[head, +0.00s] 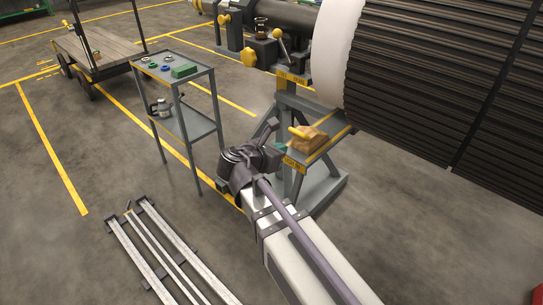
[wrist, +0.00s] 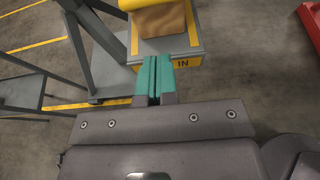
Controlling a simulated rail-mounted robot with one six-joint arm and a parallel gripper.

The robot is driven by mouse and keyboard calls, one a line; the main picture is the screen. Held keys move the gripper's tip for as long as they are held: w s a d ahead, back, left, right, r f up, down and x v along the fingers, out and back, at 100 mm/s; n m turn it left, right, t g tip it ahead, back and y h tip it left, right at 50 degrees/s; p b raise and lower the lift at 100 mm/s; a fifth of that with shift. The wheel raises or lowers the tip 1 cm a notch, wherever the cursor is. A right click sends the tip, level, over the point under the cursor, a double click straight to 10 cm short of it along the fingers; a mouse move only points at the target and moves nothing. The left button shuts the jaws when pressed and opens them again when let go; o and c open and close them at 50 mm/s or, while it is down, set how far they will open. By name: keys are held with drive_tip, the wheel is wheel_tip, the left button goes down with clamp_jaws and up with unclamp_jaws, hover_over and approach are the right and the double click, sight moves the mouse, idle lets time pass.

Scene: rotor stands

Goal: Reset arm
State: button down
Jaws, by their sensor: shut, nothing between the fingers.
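My arm reaches in from the lower right of the head view. My gripper (wrist: 152,80) has its two teal fingers together with nothing between them. In the head view the fingers show only as a small teal patch beside the stand's shelf (head: 332,140). In the wrist view the fingertips lie in front of the near edge of a grey shelf with a yellow label (wrist: 184,63) reading "IN". Whether they touch it I cannot tell. A tan cloth or pad (head: 307,139) with a yellow item (head: 299,132) on it rests on this shelf.
The grey rotor stand (head: 291,98) carries a large dark ribbed rotor (head: 430,75) at the upper right. A grey two-tier cart (head: 205,73) stands to the left. Floor rails (head: 165,255) lie at the lower left. A wooden trolley (head: 100,47) is farther back. Open floor lies between them.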

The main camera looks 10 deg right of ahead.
sight(310, 134)
drive_tip(key=b+x, duration=0.1)
drive_tip(key=x, duration=0.4)
drive_tip(key=shift+w+d+f, duration=0.15)
drive_tip(key=shift+w, duration=0.1)
drive_tip(key=shift+w+d, duration=0.1)
drive_tip(key=shift+d, duration=0.05)
drive_tip(key=shift+w+d, duration=1.8)
drive_tip(key=shift+d, duration=0.6)
drive_tip(key=shift+w+d, duration=1.75)
drive_tip(key=shift+d, duration=0.7)
drive_tip(key=shift+w+d, duration=1.8)
drive_tip(key=shift+d, duration=0.6)
drive_tip(key=shift+s+a, duration=0.9)
drive_tip(key=shift+a, duration=0.3)
drive_tip(key=shift+s+a, duration=0.95)
drive_tip(key=shift+a, duration=0.3)
drive_tip(key=shift+s+a, duration=0.9)
drive_tip(key=shift+a, duration=0.3)
